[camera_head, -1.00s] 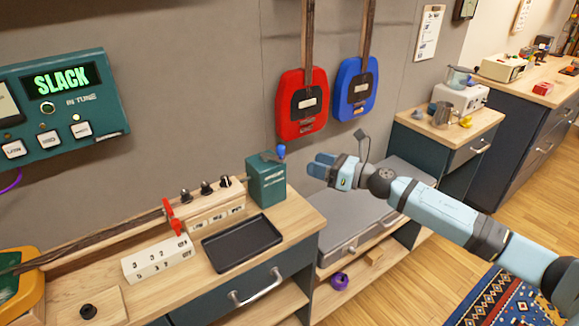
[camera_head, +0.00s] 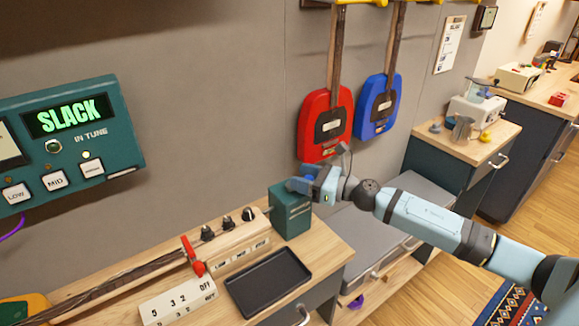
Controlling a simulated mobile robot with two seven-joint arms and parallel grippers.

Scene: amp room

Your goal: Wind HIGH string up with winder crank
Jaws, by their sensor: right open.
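The teal winder box (camera_head: 291,214) stands at the right end of the wooden bench. Its blue crank knob is hidden or blends with my blue fingers. My right gripper (camera_head: 298,181) is open at the top of the box, its fingers over the crank area; I cannot tell whether they touch the knob. Three dark tuning pegs (camera_head: 228,222) stand on the wooden headstock block, with a red lever-like piece (camera_head: 193,256) at its left end. The tuner (camera_head: 70,140) on the wall reads SLACK, with a light lit above its third button. My left gripper is not in view.
A black tray (camera_head: 268,283) lies in front of the headstock, beside a white numbered block (camera_head: 180,303). Red (camera_head: 325,124) and blue (camera_head: 378,107) guitars hang on the wall behind. A grey case (camera_head: 372,232) lies on a lower surface to the right.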

